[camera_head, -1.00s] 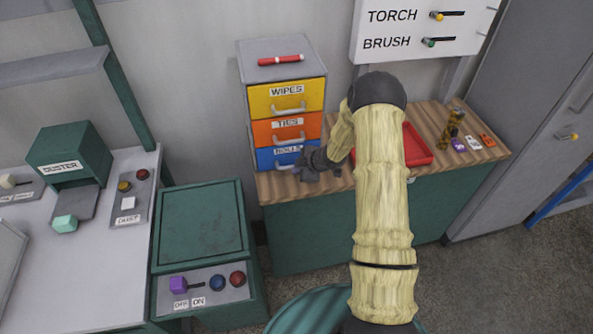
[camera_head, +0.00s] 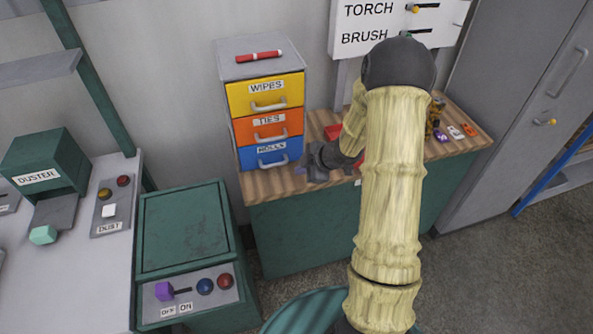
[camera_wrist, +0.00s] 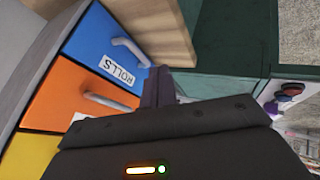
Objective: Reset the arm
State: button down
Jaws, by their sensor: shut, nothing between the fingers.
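My arm reaches forward over the wooden-topped bench in the head view, bent at a dark elbow. My gripper (camera_head: 312,172) is shut and empty, just in front and to the right of the blue ROLLS drawer (camera_head: 272,155). In the wrist view the shut fingers (camera_wrist: 158,88) appear close to the handle of the blue drawer (camera_wrist: 100,45), seemingly apart from it. The drawer is closed.
The drawer unit also has an orange TIES drawer (camera_head: 268,127) and a yellow WIPES drawer (camera_head: 265,94), with a red marker (camera_head: 259,56) on top. My arm partly hides a red tray (camera_head: 333,131).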

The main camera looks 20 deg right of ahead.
jog(key=shift+a, duration=0.4)
jog(key=s+r+m+h, duration=0.5)
jog(key=s+r+m, duration=0.1)
jog(key=r+m, duration=0.25)
jog(key=s+a+r+m+g, duration=0.2)
jog(key=s+m, duration=0.1)
jog(key=s, duration=0.5)
jog(key=s+a+r+m+g, duration=0.1)
jog(key=s+a+r+m, duration=0.1)
jog(key=s, duration=0.6)
jog(key=shift+a+m+g, duration=0.4)
jog(key=shift+a+m, duration=0.25)
jog(key=shift+m, duration=0.6)
jog(key=shift+w, duration=0.1)
